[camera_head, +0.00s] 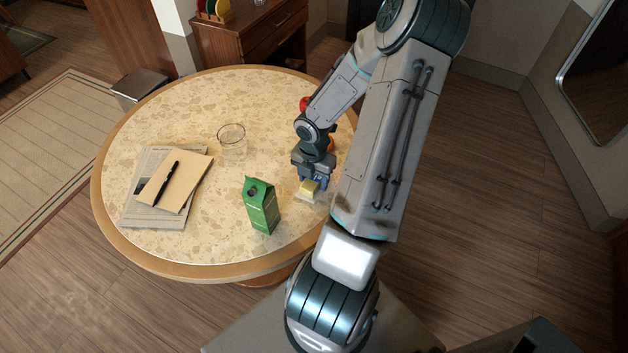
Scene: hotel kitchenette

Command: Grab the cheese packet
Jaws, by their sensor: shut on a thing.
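The cheese packet (309,188) is a small pale-yellow block at the right part of the round table (190,110). My gripper (312,181) points down over it and is shut on it, with blue fingertips at its sides. The packet's upper part is partly hidden by the fingers. I cannot tell whether the packet touches the table or is slightly above it.
A green carton (261,205) stands close to the left of my gripper. A clear glass (232,140) stands further left. A newspaper (150,215) with an envelope (192,183) and a black pen (166,184) lies at the left. A red object (304,104) is partly hidden behind my arm.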

